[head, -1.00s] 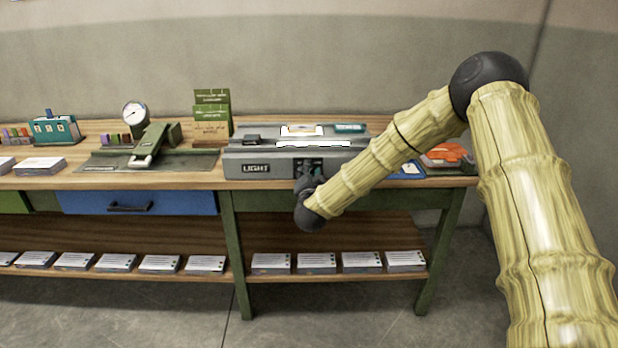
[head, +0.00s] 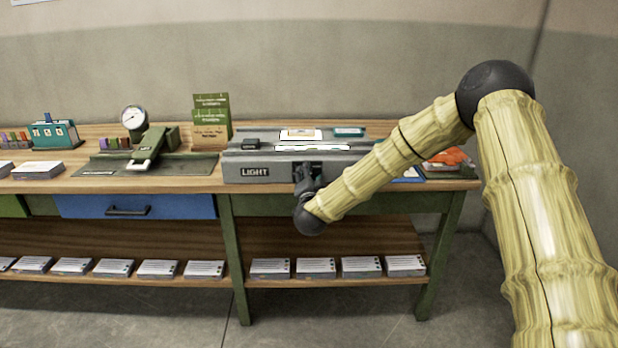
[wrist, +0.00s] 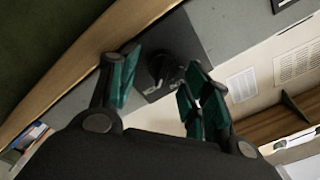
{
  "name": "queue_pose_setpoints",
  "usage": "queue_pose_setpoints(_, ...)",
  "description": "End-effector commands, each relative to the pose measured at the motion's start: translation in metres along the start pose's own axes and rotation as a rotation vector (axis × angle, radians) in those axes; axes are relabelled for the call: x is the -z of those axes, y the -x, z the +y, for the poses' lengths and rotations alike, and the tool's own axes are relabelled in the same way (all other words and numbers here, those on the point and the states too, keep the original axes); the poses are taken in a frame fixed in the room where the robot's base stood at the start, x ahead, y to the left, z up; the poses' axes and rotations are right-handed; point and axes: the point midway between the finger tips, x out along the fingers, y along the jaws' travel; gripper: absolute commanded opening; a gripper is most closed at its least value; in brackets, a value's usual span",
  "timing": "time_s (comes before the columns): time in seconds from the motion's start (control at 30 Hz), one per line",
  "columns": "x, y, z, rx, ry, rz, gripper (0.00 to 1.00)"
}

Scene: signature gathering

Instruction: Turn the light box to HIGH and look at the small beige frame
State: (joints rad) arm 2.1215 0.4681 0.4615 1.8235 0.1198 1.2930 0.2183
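The grey light box (head: 240,158), labelled LIGHT, sits on the workbench near the middle of the head view. A small beige-edged frame (head: 301,134) lies on its top, behind a bright lit strip. My gripper (head: 308,178) is at the box's front face and hides the control there. My teal fingers (wrist: 162,60) are spread on either side of the knob with visible gaps, so the gripper is open. I cannot read the knob's setting.
A green press (head: 150,148) with a dial gauge stands to the left on the bench (head: 90,185). A green sign (head: 211,115) stands behind, left of the box. Orange items (head: 450,157) lie at the right end. Card stacks (head: 315,267) line the lower shelf.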

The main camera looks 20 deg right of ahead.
Motion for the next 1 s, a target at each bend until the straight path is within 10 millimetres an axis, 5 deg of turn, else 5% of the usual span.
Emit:
queue_pose_setpoints(0.43, -0.001, 0.012, 0.0, 0.0, 0.0, -0.003, 0.5)
queue_pose_setpoints(1.0, -0.001, 0.105, 0.001, -0.001, 0.001, -0.002, 0.5)
